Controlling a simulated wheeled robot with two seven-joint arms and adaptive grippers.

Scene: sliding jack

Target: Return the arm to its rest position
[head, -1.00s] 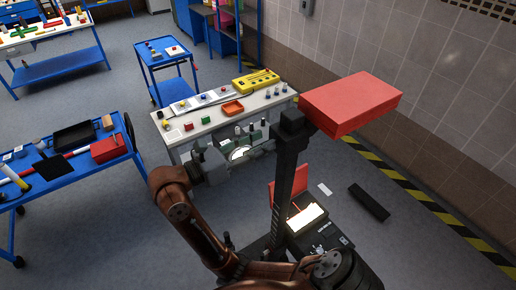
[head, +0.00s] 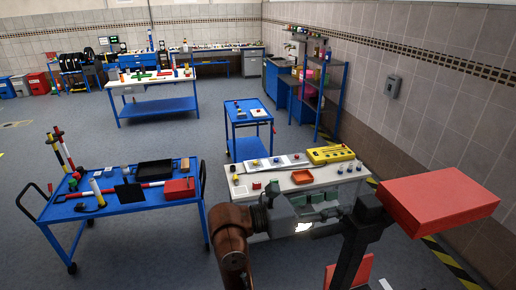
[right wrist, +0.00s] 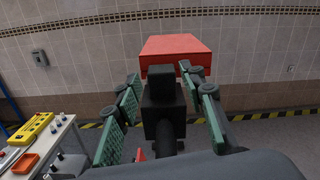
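My right arm comes up from the bottom of the head view, and its gripper (head: 330,207) is near the upper part of a black post (head: 359,240). A large red block (head: 437,201) sits on top of this post. In the right wrist view the two green-padded fingers (right wrist: 165,100) are spread apart. The post's dark head (right wrist: 162,108) shows between them, with the red block (right wrist: 176,50) behind. I cannot tell whether any finger touches the post. The post's foot is out of view. My left gripper is not in view.
A white-topped workbench (head: 262,188) with an orange tray (head: 302,177) and a yellow box (head: 331,155) stands just beyond my gripper. A blue cart (head: 110,208) with tools stands left. A tiled wall (head: 440,110) bounds the right side. Open floor lies between the carts.

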